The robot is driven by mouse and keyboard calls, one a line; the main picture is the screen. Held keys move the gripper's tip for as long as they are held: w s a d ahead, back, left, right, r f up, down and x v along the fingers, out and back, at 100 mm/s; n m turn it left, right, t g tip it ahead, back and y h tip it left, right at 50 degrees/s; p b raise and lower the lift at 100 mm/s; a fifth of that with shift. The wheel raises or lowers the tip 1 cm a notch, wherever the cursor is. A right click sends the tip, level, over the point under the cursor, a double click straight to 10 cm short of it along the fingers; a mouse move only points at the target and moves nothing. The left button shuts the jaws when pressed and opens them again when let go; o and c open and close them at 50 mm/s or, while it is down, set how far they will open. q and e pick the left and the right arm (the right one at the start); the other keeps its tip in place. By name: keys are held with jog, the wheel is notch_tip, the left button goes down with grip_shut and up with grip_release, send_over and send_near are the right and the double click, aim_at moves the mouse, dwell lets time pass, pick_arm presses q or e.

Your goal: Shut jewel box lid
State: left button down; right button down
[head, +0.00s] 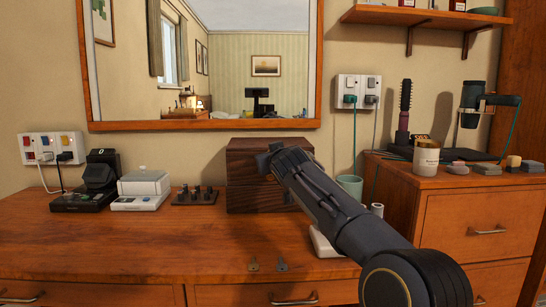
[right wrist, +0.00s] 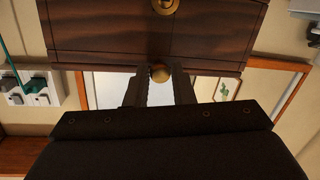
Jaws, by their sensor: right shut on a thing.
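The jewel box (head: 243,185) is a dark brown wooden box on the dresser against the wall, below the mirror. It also fills the top of the right wrist view (right wrist: 100,30), which is upside down. From the head its lid looks down or nearly down; whether a small gap is left I cannot tell. My right gripper (head: 272,160) is at the box's front. In the right wrist view its fingers (right wrist: 160,85) are shut on a round brass knob (right wrist: 160,73) near the box's upper edge. My arm hides the box's right front. My left gripper is not in view.
Left of the box stand a small dark rack (head: 195,196), a white device (head: 143,188) and a black stand (head: 98,182). A green cup (head: 349,187) is to the right, beside the taller cabinet (head: 470,215).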

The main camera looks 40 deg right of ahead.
jog(key=c, duration=1.7)
grip_release()
notch_tip(320, 180, down, 2)
jog(key=shift+w+f+g, duration=0.1)
jog(key=shift+w+g, duration=0.05)
jog(key=shift+g, duration=0.15)
jog(key=shift+o, duration=1.2)
jog(key=shift+w+d+f, duration=0.1)
jog(key=shift+d+f, duration=0.05)
jog(key=shift+o, duration=1)
jog(key=shift+r, duration=0.4)
jog(key=f+b+v, duration=0.1)
jog(key=v, duration=0.6)
jog(key=shift+s+r+b, duration=0.4)
jog(key=shift+s+r, duration=0.05)
